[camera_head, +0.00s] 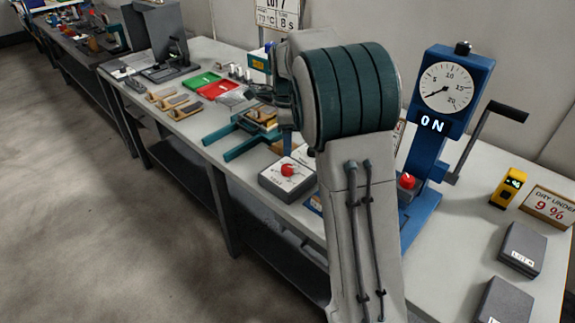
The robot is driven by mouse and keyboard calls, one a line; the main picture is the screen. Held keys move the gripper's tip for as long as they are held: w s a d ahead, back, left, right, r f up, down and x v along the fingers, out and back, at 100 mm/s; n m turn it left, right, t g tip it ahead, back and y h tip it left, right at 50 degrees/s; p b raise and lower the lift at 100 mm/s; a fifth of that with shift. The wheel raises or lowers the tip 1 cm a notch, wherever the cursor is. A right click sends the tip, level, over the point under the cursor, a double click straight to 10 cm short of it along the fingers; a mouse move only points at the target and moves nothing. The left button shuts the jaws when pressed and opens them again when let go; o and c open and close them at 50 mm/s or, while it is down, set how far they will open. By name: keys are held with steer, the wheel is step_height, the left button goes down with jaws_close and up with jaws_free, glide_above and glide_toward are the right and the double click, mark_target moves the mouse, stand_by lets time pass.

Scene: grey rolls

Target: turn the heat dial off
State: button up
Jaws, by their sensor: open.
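A grey box with a red dial (288,170) on its top stands near the table's front edge; its small lettering and pointer are too small to read. A blue press (426,150) stands to its right with a round gauge (447,87), a lit "ON" sign (432,123) and a red knob (407,181) at its base. My arm hides the table between the box and the press.
The press has a dark crank handle (490,125) on its right. A yellow device (507,188), a sign (549,206) and grey boxes (522,248) stand at the right. Red (217,90) and green (195,82) trays lie beyond my gripper. Floor at left is clear.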

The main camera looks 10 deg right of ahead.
mark_target(287, 167)
step_height(287, 167, down, 9)
stand_by(0.3)
steer(key=c, duration=1)
